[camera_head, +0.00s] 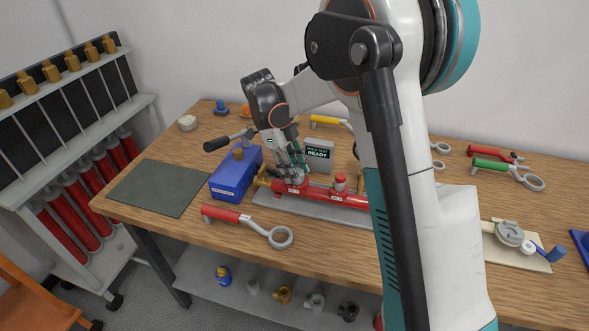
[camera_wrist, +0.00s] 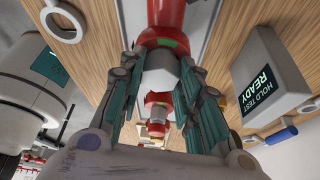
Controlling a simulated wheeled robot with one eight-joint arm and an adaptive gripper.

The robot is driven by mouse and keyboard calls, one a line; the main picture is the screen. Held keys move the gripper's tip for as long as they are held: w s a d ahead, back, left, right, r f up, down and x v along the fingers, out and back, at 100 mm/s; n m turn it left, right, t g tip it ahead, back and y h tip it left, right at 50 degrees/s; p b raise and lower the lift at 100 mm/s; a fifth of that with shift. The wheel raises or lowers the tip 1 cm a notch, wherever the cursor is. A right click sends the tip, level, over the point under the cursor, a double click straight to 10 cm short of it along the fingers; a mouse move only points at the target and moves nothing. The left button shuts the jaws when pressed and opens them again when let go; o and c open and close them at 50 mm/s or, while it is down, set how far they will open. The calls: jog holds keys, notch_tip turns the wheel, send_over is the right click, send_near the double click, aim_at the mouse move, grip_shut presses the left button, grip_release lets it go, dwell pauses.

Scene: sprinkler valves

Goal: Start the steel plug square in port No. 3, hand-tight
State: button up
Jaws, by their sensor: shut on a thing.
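The red manifold (camera_head: 353,200) lies along a grey base plate on the bench, and its red pipe (camera_wrist: 166,12) runs through the wrist view. My gripper (camera_head: 291,180) is over its left part. In the wrist view my gripper (camera_wrist: 160,66) has its two green-padded fingers shut on the sides of a grey steel plug (camera_wrist: 158,74). The plug sits against a red port with a green ring (camera_wrist: 163,44), roughly in line with it. The thread is hidden, so I cannot tell how far it is in. The port's number is not readable.
A "HOLD TEST READY" box (camera_head: 319,154) stands just behind the manifold. A blue box (camera_head: 234,178) stands close on the left. A red-handled wrench (camera_head: 240,219) lies in front. A dark green mat (camera_head: 158,188) at left is bare.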

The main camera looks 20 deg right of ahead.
jog(key=m+y, duration=0.1)
jog(key=m, duration=0.1)
jog(key=shift+w+d+m+g, duration=0.1)
jog(key=shift+m+g, duration=0.3)
jog(key=o, duration=1.2)
jog(key=shift+o, duration=0.2)
